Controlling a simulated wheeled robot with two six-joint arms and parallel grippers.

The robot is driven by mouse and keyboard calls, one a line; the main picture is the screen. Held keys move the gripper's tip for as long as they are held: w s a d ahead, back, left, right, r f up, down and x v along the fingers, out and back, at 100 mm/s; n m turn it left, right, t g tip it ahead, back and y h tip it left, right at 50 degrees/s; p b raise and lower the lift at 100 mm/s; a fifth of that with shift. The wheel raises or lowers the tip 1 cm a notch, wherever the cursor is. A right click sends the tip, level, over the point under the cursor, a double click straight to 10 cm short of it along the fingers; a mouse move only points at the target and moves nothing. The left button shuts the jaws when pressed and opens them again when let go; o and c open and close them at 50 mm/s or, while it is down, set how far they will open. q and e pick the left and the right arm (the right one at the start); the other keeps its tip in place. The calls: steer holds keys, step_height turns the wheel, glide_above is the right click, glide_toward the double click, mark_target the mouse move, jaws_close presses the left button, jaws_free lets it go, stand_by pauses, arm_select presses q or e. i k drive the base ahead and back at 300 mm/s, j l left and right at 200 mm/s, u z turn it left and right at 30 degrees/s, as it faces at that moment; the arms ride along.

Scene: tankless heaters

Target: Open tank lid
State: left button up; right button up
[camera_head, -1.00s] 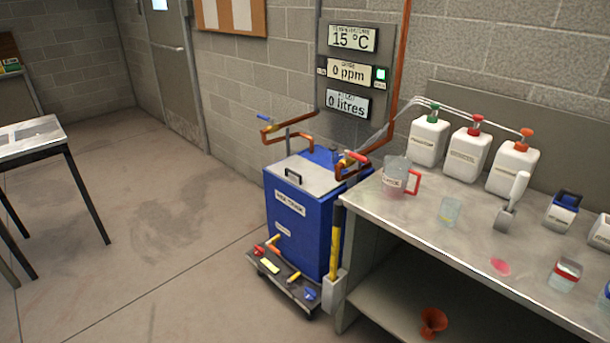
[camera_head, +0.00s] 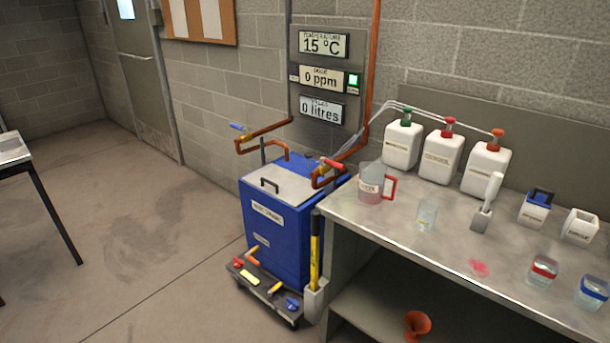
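Copper pipes with a blue-handled valve (camera_head: 240,127) and a red-handled valve (camera_head: 333,164) run above and behind the lid. Neither of my grippers is in view.
A steel workbench (camera_head: 400,230) to the right holds a jug (camera_head: 371,184), several white bottles and small containers. A low tray (camera_head: 262,288) with coloured valves sits at the tank's foot. A yellow-handled tool (camera_head: 315,250) stands between tank and bench.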

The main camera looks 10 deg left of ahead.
mark_target(292, 189)
steer(key=i+j+z, duration=0.35)
steer(key=j, duration=0.25)
steer(key=i+j+z, duration=0.35)
steer(key=j, duration=0.3)
steer(key=j+z, duration=0.15)
steer(key=j, duration=0.2)
steer(key=i, duration=0.05)
